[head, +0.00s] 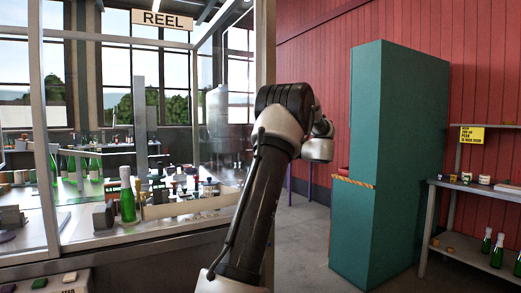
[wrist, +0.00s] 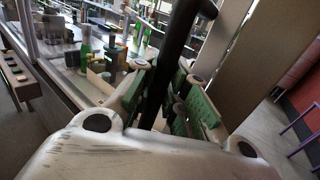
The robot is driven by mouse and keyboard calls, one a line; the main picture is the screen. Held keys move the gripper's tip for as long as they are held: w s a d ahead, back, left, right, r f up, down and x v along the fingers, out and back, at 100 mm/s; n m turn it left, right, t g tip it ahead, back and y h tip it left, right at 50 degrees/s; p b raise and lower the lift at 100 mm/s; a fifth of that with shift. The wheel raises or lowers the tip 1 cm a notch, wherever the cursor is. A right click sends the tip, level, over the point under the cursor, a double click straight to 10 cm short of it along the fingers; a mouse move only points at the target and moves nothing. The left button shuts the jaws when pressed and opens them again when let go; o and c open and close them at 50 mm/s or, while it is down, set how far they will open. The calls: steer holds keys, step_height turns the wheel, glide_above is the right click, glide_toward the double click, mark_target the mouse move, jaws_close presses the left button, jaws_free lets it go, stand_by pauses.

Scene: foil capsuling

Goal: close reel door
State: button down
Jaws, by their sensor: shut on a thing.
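The reel enclosure, under a REEL sign (head: 163,20), stands at left in the head view with clear panes in pale metal frames (head: 264,60). My arm crosses in front of its right edge, and my gripper is hidden there. In the wrist view my gripper (wrist: 172,92), with green pads on its fingers, is shut on a dark upright bar (wrist: 183,28), which looks like the reel door's handle. The bar runs slanted between the fingers. How far the door stands open cannot be told.
Inside the enclosure, a green bottle (head: 127,200) stands on the work surface. A tall teal cabinet (head: 385,160) is at right, beside shelves (head: 470,188) with bottles. Grey floor (head: 305,235) is free between enclosure and cabinet.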

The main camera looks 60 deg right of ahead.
steer(key=shift+s+d, duration=0.15)
steer(key=shift+d, duration=0.05)
steer(key=c, duration=1.4)
jaws_free()
steer(key=shift+d, duration=0.1)
steer(key=s, duration=1.2)
steer(key=shift+d, duration=0.2)
